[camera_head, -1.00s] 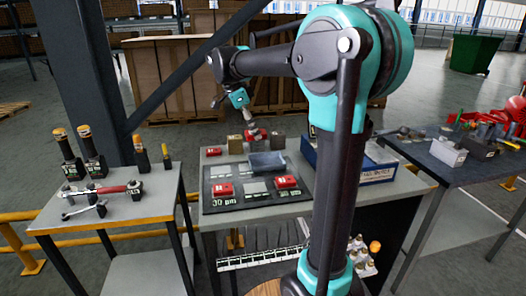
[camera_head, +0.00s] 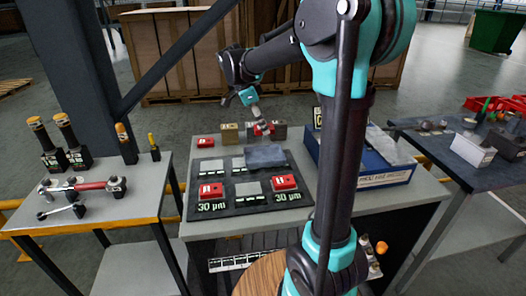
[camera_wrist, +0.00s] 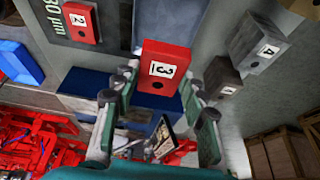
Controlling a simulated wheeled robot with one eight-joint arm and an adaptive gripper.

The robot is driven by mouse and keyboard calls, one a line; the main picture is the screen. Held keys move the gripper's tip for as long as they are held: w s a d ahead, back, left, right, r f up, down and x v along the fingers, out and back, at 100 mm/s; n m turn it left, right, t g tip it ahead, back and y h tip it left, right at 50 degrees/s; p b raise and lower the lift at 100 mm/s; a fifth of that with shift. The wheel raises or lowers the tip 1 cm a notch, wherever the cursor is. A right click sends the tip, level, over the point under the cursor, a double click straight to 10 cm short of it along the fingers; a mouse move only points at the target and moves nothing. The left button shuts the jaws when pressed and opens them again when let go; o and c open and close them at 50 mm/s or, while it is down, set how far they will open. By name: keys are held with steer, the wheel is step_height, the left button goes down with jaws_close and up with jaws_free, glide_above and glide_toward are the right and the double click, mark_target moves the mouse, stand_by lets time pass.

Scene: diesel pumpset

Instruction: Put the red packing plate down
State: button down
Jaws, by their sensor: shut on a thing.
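The red packing plate, a red block marked 3 (camera_wrist: 166,62), sits between the fingertips of my gripper (camera_wrist: 160,88) in the wrist view. My gripper is shut on it from both sides. In the head view my gripper (camera_head: 263,122) points down at the back of the middle table, and the red plate (camera_head: 264,130) shows at its tip between a tan block and a grey block. I cannot tell whether the plate touches the table.
A dark mat (camera_head: 222,208) bears red blocks marked 30 µm (camera_head: 212,191) and grey plates (camera_head: 249,188). A tan block (camera_head: 229,133) and grey block (camera_head: 280,131) flank my gripper closely. A blue tray (camera_head: 372,180) stands right.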

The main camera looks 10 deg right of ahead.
mark_target(266, 158)
step_height(266, 158, down, 11)
steer(key=shift+f, duration=0.2)
stand_by(0.3)
steer(key=shift+f, duration=0.1)
steer(key=c, duration=1.1)
jaws_free()
steer(key=shift+c, duration=0.2)
steer(key=v, duration=1.2)
steer(key=shift+a, duration=0.1)
